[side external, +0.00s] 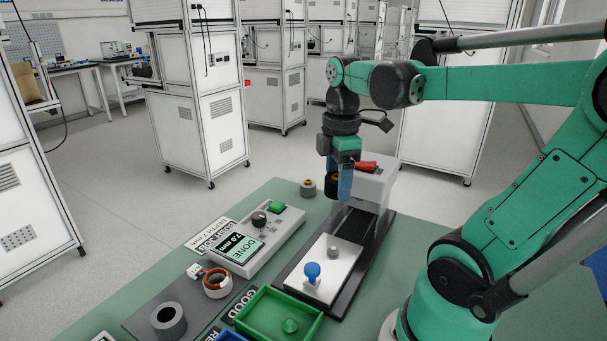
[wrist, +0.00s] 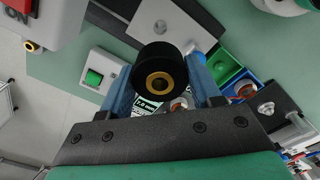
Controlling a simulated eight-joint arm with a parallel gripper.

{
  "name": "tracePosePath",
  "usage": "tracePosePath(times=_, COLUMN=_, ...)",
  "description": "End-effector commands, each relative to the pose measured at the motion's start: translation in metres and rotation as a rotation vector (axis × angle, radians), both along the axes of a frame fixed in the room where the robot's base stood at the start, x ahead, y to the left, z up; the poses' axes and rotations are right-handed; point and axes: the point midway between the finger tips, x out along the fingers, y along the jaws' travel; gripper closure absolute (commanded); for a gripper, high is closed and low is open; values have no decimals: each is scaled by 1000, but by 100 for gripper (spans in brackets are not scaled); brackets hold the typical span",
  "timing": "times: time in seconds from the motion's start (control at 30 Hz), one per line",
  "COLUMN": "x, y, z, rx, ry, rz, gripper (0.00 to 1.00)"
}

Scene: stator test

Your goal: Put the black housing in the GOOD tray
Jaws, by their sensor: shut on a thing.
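The black housing (wrist: 160,72), a short black cylinder with a brass-coloured centre, is held between the blue fingers of my gripper (wrist: 165,88) in the wrist view. In the side view my gripper (side external: 341,185) is above the far part of the bench, beside the white box with the red switch. The housing (side external: 332,181) shows there only as a small dark piece at the fingers. The GOOD tray (side external: 255,332) is green, at the near edge of the side view, with a green round piece in it. It also shows in the wrist view (wrist: 218,58), right of the fingers.
The white machine (side external: 372,187) stands close to my gripper. A plate with a blue knob (side external: 312,271) lies between it and the tray. A control box (side external: 255,240) reads DONE. A grey ring (side external: 169,320) and a copper-coloured ring (side external: 217,283) sit left of the tray.

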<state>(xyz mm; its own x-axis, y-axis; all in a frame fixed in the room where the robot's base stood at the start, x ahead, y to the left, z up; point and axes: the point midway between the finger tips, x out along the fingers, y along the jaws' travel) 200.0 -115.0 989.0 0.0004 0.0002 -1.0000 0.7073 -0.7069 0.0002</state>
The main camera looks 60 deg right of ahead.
Motion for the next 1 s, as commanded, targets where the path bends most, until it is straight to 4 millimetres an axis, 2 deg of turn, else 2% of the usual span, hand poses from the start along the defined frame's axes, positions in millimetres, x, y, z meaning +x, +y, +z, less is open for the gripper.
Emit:
tracePosePath(times=0.1, x=0, y=0, z=25, rx=0, ry=0, rz=0, gripper=99)
tracePosePath(times=0.23, x=0, y=0, z=45, rx=0, ry=0, rz=0, gripper=99)
tracePosePath(times=0.37, x=0, y=0, z=58, rx=0, ry=0, rz=1, gripper=99)
tracePosePath(times=0.47, x=4, y=5, z=58, rx=0, ry=0, rz=29, gripper=99)
tracePosePath(times=0.57, x=13, y=21, z=45, rx=0, ry=0, rz=112, gripper=99)
tracePosePath(times=0.73, x=26, y=73, z=1, rx=0, ry=0, rz=353, gripper=99)
tracePosePath(times=0.9, x=17, y=123, z=-40, rx=0, ry=-1, rz=586, gripper=99)
tracePosePath(times=1.0, x=8, y=143, z=-58, rx=0, ry=-1, rz=687, gripper=99)
